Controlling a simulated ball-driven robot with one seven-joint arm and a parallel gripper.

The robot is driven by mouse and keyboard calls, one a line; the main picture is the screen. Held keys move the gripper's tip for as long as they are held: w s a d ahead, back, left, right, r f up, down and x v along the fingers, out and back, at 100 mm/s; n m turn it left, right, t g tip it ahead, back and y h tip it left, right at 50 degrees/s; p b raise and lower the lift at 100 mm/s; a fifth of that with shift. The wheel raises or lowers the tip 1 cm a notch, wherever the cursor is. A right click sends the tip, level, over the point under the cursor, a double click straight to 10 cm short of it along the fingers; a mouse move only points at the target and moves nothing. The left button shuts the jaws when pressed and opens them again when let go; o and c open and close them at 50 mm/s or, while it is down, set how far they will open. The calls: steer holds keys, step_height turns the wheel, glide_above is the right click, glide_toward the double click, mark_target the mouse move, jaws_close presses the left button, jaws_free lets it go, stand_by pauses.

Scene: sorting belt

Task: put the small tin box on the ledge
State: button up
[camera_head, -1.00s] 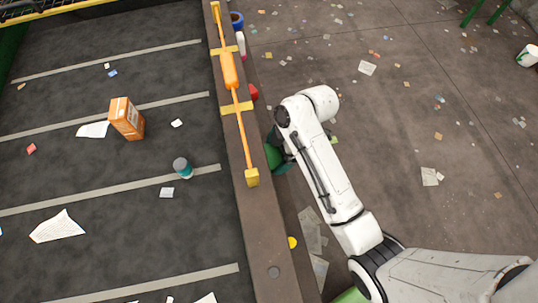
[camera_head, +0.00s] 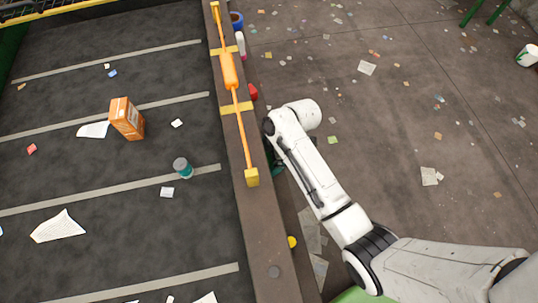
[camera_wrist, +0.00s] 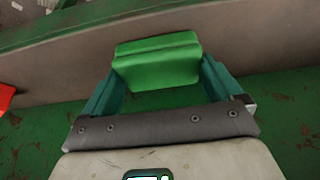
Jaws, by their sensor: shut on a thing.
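The small tin box (camera_wrist: 157,58), bright green, is between the fingertips of my gripper (camera_wrist: 157,76) in the wrist view. The teal fingers are shut on its two sides. The ledge (camera_head: 262,225) is the long brown beam along the belt's right side in the head view. In the wrist view, a brown band (camera_wrist: 270,55), probably the ledge's side, runs behind the box. My gripper is right of the ledge in the head view, mostly hidden by my arm. The box cannot be made out there, and I cannot tell whether it touches the ledge.
An orange cord with a thick handle (camera_head: 229,72) and yellow brackets lie along the ledge's far part; its near part is mostly bare. An orange carton (camera_head: 126,118) and a teal-grey can (camera_head: 182,167) are on the belt. A red thing (camera_head: 253,92) is beside the ledge.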

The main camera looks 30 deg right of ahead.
steer(key=o, duration=0.8)
steer(key=v, duration=1.2)
steer(key=s+d+f+m+h, duration=0.1)
steer(key=s+m+h, duration=0.1)
steer(key=s+m, duration=0.5)
steer(key=s+d+m+h, duration=0.2)
steer(key=s+m, duration=0.6)
steer(key=s, duration=0.6)
steer(key=shift+s+d+f, duration=0.3)
steer(key=shift+f, duration=0.1)
